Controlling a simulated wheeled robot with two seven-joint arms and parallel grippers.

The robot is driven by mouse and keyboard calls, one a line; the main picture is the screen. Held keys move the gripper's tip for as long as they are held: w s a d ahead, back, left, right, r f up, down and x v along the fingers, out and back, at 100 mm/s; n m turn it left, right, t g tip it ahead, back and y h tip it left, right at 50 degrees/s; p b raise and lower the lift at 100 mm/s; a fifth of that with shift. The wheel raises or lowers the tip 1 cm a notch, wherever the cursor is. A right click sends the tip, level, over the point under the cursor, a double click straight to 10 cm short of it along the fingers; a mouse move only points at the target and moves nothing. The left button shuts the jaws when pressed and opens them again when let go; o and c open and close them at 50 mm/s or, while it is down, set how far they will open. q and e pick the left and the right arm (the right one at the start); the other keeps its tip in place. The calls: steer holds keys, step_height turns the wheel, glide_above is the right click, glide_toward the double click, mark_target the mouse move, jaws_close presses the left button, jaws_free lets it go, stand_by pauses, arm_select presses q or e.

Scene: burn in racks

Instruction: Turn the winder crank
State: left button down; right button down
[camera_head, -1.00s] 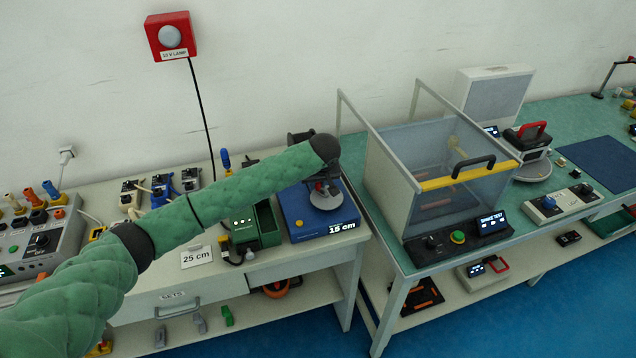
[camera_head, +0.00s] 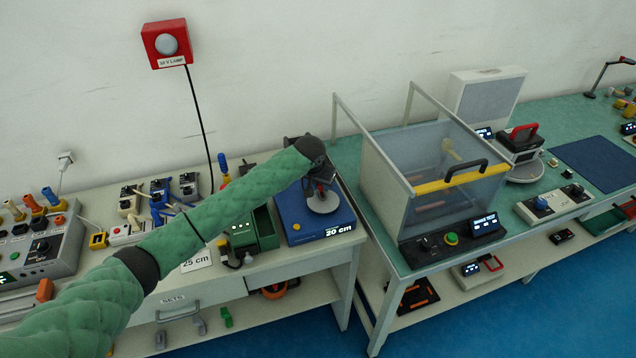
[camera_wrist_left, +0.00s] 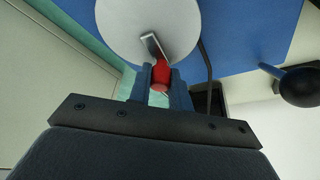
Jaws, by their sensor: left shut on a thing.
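The winder is a blue box (camera_head: 296,226) with a grey-white disc (camera_head: 324,203) on its top and a display reading 20 cm. My left gripper (camera_head: 321,190) is over the disc, partly hidden by my own wrist. In the left wrist view my left gripper (camera_wrist_left: 161,86) is shut on the red crank knob (camera_wrist_left: 161,72). A metal crank arm (camera_wrist_left: 152,46) runs from the knob over the pale disc (camera_wrist_left: 130,25). My right gripper is in neither view.
A card reading 25 cm (camera_head: 196,262) lies in front of a green device (camera_head: 241,236) left of the winder. A clear-walled chamber (camera_head: 408,205) stands right on the green bench. A dark blue ball-topped part (camera_wrist_left: 300,87) is near the gripper.

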mark_target(330, 193)
arm_select(q)
steer(key=m, duration=0.1)
steer(key=d+m+h, duration=0.1)
steer(key=m, duration=0.1)
steer(key=shift+r+m+g, duration=0.1)
steer(key=shift+m+g, duration=0.2)
steer(key=shift+g, duration=0.1)
steer(key=m, duration=0.1)
steer(key=d+m+g+h, duration=0.1)
steer(key=m, duration=0.1)
steer(key=shift+s+d, duration=0.1)
steer(key=shift+d+m+g, duration=0.15)
steer(key=shift+m+g, duration=0.15)
steer(key=shift+m, duration=0.6)
steer(key=shift+s+d+m+b, duration=0.2)
steer(key=shift+m+b, duration=0.15)
steer(key=shift+m, duration=0.35)
steer(key=shift+m+g, duration=0.3)
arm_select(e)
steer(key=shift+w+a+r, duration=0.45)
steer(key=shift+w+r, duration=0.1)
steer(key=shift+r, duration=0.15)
